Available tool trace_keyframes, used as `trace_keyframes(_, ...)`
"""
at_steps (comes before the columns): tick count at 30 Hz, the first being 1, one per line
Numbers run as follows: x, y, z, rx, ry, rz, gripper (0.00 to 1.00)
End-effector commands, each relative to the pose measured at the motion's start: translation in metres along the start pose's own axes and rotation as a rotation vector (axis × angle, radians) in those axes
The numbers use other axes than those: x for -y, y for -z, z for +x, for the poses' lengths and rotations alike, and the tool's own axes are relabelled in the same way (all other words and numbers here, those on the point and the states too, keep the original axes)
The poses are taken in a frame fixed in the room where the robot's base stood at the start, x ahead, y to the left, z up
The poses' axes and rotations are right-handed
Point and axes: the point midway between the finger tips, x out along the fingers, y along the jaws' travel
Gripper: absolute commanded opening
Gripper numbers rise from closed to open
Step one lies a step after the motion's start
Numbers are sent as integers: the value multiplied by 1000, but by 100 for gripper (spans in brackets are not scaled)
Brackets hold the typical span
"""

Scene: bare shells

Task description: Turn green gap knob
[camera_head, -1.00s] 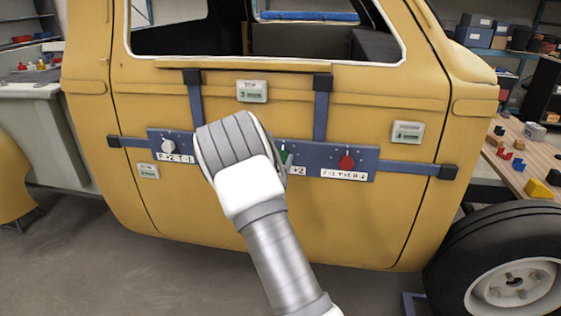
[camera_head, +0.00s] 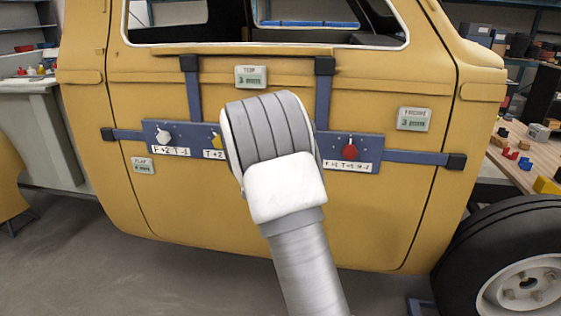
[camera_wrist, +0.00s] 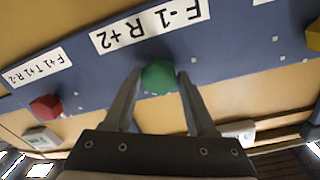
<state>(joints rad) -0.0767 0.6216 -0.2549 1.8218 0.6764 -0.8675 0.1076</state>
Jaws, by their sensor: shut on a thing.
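The green knob (camera_wrist: 159,77) sits on the blue panel between the two fingers of my gripper (camera_wrist: 160,82) in the wrist view. The fingers are shut on it, one at each side. The label by the knob (camera_wrist: 150,23) reads "F-1 R+2", upside down in this view. In the head view my arm hides the green knob and my gripper's fingers. The blue panel (camera_head: 372,148) is strapped across the yellow door. A white knob (camera_head: 164,137), a yellow knob (camera_head: 217,142) and a red knob (camera_head: 349,150) show on it.
Gap displays on the body are labelled top (camera_head: 251,77), front (camera_head: 415,119) and flap (camera_head: 142,165); top reads 3 mm. Dark clamps and straps surround the panel. A wheel (camera_head: 508,270) and a bench (camera_head: 530,160) with coloured blocks stand at the right.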

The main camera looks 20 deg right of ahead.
Motion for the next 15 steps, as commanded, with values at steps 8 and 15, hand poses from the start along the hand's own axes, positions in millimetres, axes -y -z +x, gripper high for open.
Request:
trace_keyframes(8, -2, -2, 0, 8, 1, 155, 1)
trace_keyframes(15, 0, 0, 0, 13, 1, 216, 1)
